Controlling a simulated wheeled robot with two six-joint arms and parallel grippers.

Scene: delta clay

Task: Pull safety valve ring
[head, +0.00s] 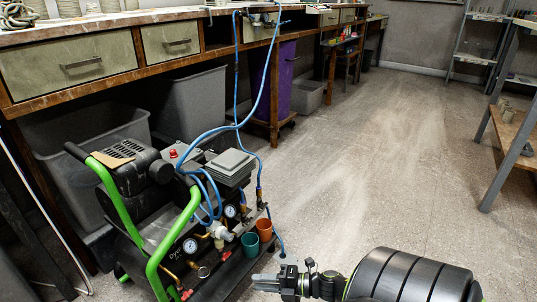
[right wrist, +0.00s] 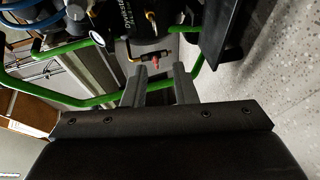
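The air compressor (head: 185,215), with green tube handles, gauges and brass fittings, stands on the floor at lower left centre. A small round metal piece (head: 203,272) shows low on its front; I cannot tell if it is the safety valve ring. In the right wrist view, a brass pipe with a red-tipped fitting (right wrist: 154,62) shows just beyond my fingers, with the compressor's dark tank (right wrist: 118,20) behind. My right gripper (head: 265,282) is to the right of the compressor, pointing left at it. In the right wrist view its fingers (right wrist: 158,78) are apart, with nothing between them. My left gripper is out of view.
Blue air hoses (head: 235,127) run from the compressor up to the workbench (head: 140,20). Grey bins (head: 185,105) and a purple bin (head: 288,80) stand under the bench. Two cups (head: 264,229) sit on the compressor's right side. The floor (head: 350,160) to the right is clear.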

